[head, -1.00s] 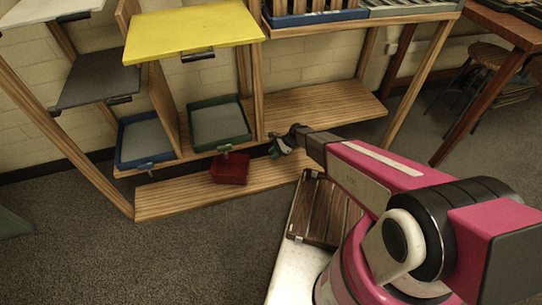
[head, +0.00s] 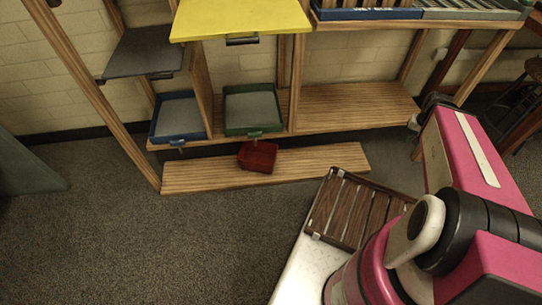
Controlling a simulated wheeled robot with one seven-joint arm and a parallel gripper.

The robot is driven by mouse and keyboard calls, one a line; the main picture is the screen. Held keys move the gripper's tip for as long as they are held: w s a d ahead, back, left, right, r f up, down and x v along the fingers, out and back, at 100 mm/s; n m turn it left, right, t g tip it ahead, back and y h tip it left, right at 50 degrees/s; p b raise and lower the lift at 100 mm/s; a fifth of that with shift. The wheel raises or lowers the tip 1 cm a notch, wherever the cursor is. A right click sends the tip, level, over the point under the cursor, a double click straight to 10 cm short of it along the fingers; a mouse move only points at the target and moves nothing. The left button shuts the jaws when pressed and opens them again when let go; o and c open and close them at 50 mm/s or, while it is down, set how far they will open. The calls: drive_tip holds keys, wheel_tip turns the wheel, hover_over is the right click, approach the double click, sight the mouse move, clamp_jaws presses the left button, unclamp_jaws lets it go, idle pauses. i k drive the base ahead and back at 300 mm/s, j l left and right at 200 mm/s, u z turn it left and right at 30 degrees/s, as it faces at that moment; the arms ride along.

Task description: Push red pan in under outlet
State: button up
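The red pan (head: 258,157) sits on the low wooden plank, close to the plank's middle. The green tray (head: 232,129) stands on the shelf above and behind it. A small outlet (head: 255,134) at the green tray's front shows just above the pan's back edge in the picture; I cannot tell whether the pan is squarely beneath it. My gripper (head: 437,98) is at the right, beside the shelf's right end and well apart from the pan. It is small, dark and partly hidden by my arm, so its opening does not show.
A blue tray (head: 179,136) with its own outlet (head: 177,144) stands left of the green one. The low plank (head: 310,163) is clear right of the pan. A yellow board (head: 242,20) overhangs above. A slatted wooden rack (head: 352,215) lies on my base. Carpet in front is free.

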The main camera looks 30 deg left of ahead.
sight(262, 158)
drive_tip(key=k+j, duration=0.15)
drive_tip(key=j, duration=0.25)
drive_tip(key=k+j, duration=0.2)
drive_tip(key=j, duration=0.2)
drive_tip(key=k+j, duration=0.15)
drive_tip(key=j, duration=0.25)
drive_tip(key=k+j, duration=0.15)
drive_tip(key=j, duration=0.25)
drive_tip(key=k+j, duration=0.15)
drive_tip(key=j, duration=0.25)
